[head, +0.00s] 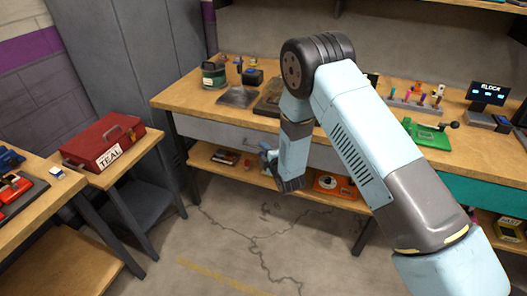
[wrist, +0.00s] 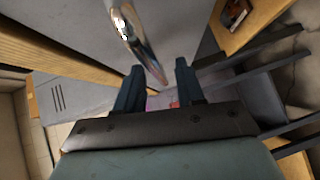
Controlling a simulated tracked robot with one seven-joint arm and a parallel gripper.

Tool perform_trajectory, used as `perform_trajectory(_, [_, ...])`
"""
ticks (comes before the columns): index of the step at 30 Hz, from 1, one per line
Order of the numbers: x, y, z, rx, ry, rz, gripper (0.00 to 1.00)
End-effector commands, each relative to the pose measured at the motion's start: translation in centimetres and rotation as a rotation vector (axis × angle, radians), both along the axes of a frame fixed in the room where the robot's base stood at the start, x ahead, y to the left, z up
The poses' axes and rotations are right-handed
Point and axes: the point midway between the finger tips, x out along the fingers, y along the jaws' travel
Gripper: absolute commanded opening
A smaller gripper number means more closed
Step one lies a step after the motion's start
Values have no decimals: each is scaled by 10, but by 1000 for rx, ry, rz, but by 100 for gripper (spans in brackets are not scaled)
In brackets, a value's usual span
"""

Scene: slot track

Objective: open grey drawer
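The grey drawer (head: 218,132) sits under the left part of the wooden workbench. Its front looks flush with the bench, though my arm covers part of it. In the wrist view the grey drawer front (wrist: 188,30) fills the top middle. A shiny metal bar handle (wrist: 137,45) runs along it and its lower end lies between my fingertips. My gripper (wrist: 159,78) is open, with a gap beside the bar, and I cannot tell whether either finger touches it. In the head view my gripper (head: 268,155) is in front of the drawer, partly hidden by my arm.
A teal drawer (head: 484,194) is at the right of the same bench. A lower shelf (head: 235,174) holds several items beneath my gripper. A red toolbox (head: 103,142) stands on a side table at left. The floor (head: 215,235) in front is clear.

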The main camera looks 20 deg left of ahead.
Motion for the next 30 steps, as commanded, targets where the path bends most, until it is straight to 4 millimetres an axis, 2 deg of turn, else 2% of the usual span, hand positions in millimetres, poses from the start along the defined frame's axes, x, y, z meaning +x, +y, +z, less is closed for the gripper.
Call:
perform_trajectory(11, [3,3,-1,0,0,0,38])
perform_trajectory(23, [3,3,-1,-1,1,0,0])
perform_trajectory(30, [3,3,-2,-2,2,0,0])
